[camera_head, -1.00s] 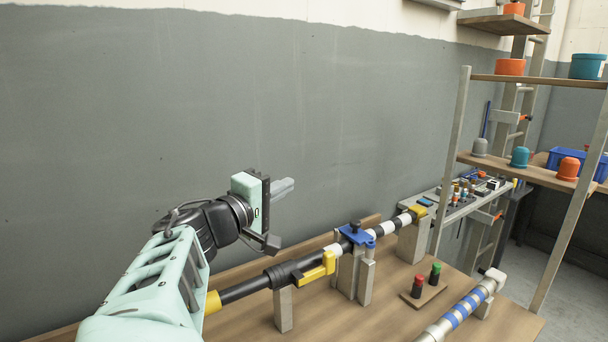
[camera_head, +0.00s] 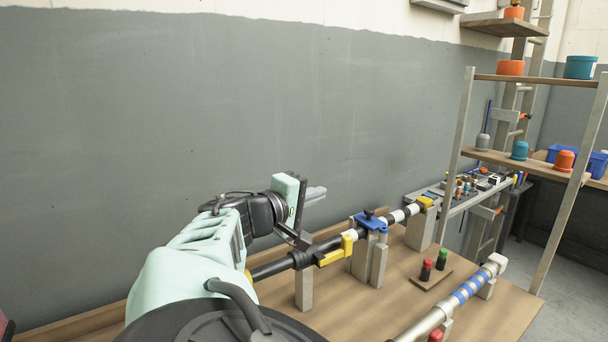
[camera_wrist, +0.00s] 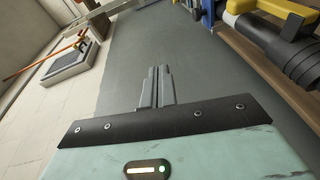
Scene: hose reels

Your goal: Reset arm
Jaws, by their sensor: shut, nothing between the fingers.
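My gripper (camera_head: 314,194) is raised in front of the grey wall, above the back left part of the wooden bench (camera_head: 350,312). Its fingers are together with nothing between them. In the wrist view the shut fingers (camera_wrist: 156,86) point along the grey wall. My mint-green arm reaches up from the bottom of the head view and hides the left part of the bench. The gripper is apart from the black pole (camera_head: 326,243) with the yellow handle, which lies on blocks below and to its right.
A blue clamp (camera_head: 370,221) sits on the pole. Red and green bottles (camera_head: 441,260) stand on a small board. A blue-striped pipe (camera_head: 468,288) lies at the front right. A shelf rack (camera_head: 520,165) with pots stands at right. The air before the wall is clear.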

